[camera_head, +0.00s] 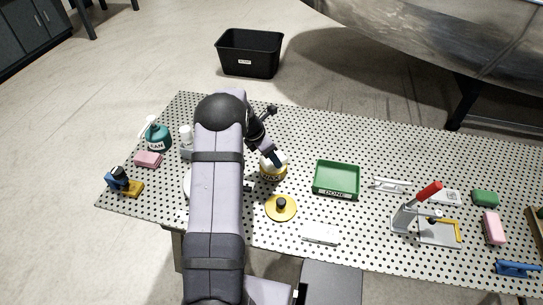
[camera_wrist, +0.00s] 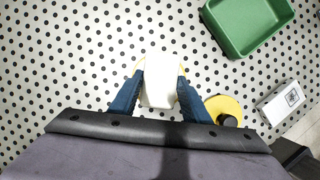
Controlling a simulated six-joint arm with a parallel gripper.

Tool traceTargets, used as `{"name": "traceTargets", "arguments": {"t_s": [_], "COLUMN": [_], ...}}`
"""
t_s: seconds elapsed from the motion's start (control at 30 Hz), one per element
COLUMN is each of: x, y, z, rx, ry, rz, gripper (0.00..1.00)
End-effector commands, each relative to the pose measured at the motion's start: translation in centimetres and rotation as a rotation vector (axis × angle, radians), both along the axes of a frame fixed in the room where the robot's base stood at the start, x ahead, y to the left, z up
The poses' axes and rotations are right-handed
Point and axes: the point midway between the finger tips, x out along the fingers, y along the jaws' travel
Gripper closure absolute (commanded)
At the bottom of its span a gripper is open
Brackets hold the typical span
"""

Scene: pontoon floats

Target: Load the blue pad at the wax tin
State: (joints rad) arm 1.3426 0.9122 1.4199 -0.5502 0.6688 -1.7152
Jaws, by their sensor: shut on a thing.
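The yellow wax tin (camera_head: 269,174), labelled on its side, stands on the perforated table near the middle. My gripper (camera_head: 277,161) is right above it. In the wrist view my gripper (camera_wrist: 159,88) is shut on a white block-like thing (camera_wrist: 161,80), with a blue finger on either side. A little pale yellow shows beside that block, perhaps the tin, mostly hidden. I cannot tell whether the block is the blue pad or whether it touches the tin. A yellow lid with a black knob (camera_head: 281,208) lies in front of the tin; it also shows in the wrist view (camera_wrist: 215,103).
A green DONE tray (camera_head: 337,194) stands right of the tin. A white labelled piece (camera_head: 320,234) lies in front. A red-handled clamp (camera_head: 427,193) and a blue tool (camera_head: 517,268) are right. A teal can (camera_head: 157,137), a pink block (camera_head: 148,159) and a blue-and-yellow tool (camera_head: 118,180) are left.

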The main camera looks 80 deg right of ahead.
Motion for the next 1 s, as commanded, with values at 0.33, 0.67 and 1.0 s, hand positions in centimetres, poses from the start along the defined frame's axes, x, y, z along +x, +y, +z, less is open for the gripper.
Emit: {"name": "traceTargets", "arguments": {"t_s": [0.33, 0.67, 1.0], "x": [0.0, 0.0, 0.0], "y": [0.1, 0.1, 0.1], "z": [-0.2, 0.5, 3.1], "rx": [0.004, 0.004, 0.001], "ry": [0.0, 0.0, 0.0], "rz": [-0.001, -0.001, 0.0], "gripper": [0.75, 0.75, 0.75]}}
